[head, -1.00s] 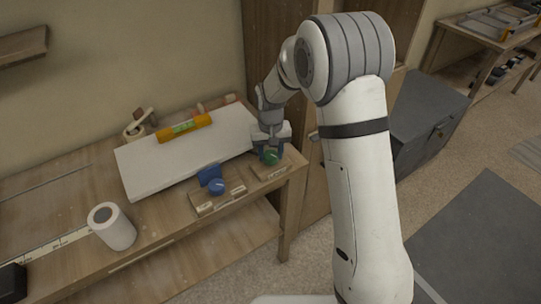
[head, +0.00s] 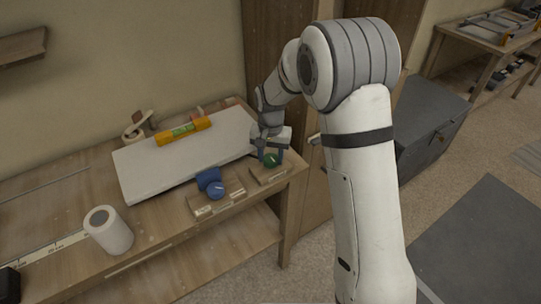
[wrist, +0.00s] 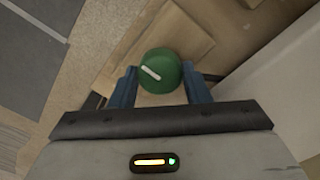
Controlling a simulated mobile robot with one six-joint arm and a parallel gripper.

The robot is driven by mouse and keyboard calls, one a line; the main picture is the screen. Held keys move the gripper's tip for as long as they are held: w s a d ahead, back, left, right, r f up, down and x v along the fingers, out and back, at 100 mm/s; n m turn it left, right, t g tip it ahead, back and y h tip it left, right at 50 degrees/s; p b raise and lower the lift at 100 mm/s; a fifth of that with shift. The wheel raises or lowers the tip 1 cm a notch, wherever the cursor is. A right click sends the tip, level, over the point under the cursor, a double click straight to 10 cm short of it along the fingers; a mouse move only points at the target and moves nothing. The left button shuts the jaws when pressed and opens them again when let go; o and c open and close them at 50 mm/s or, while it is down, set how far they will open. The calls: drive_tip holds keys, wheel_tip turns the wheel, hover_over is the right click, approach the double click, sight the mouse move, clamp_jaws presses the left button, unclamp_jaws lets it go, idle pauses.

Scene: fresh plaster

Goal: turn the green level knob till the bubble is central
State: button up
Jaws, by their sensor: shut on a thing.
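The green knob (head: 271,161) sits on a small wooden block at the right end of the bench. It has a white pointer line, seen slanting in the wrist view (wrist: 160,71). My gripper (wrist: 160,84) is shut on the knob, with one blue finger on each side of it. In the head view my gripper (head: 270,153) reaches down over the knob. An orange spirit level (head: 183,130) with a green vial lies on a large pale board (head: 145,175). The bubble is too small to make out.
A blue knob (head: 215,190) on another wooden block stands left of the green one, with a blue piece (head: 208,177) behind it. A white cylinder (head: 108,231) stands at the front left. A tape roll (head: 135,131) lies behind the board. A dark grey chest (head: 425,125) stands to the right.

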drive_tip(key=o, duration=1)
drive_tip(key=shift+c, duration=0.2)
